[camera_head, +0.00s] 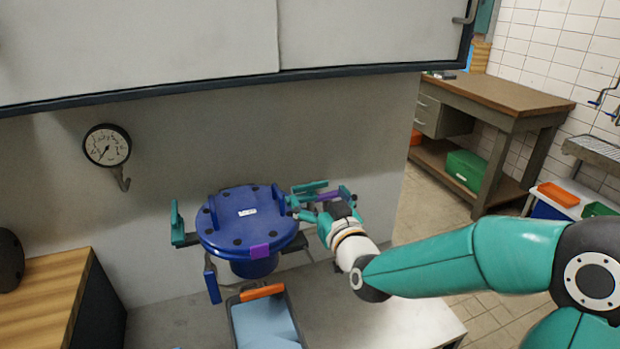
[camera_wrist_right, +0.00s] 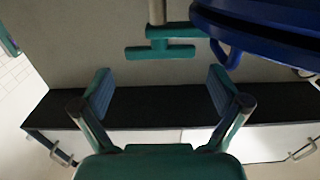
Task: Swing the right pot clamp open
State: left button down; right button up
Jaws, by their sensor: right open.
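The blue pot (camera_head: 240,222) has a round bolted lid and stands against the grey wall in the head view. The right pot clamp's teal T-shaped handle (camera_head: 309,186) is at the pot's right side. In the right wrist view the teal T-handle (camera_wrist_right: 160,51) hangs on a pale rod, beside the blue pot edge (camera_wrist_right: 265,30). My right gripper (camera_head: 322,205) is open, close to the handle. In the wrist view its fingers (camera_wrist_right: 160,93) are spread and empty, with the handle beyond them, apart from both. My left gripper is out of view.
A second teal clamp handle (camera_head: 177,223) is on the pot's left. A blue bin with an orange edge (camera_head: 263,292) sits in front of the pot. A pressure gauge (camera_head: 107,146) is on the wall. A wooden bench (camera_head: 490,95) stands at the back right.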

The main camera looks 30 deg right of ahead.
aim_at(311, 186)
jog(key=p+x, duration=0.1)
jog(key=x, duration=0.4)
jog(key=shift+w, duration=0.1)
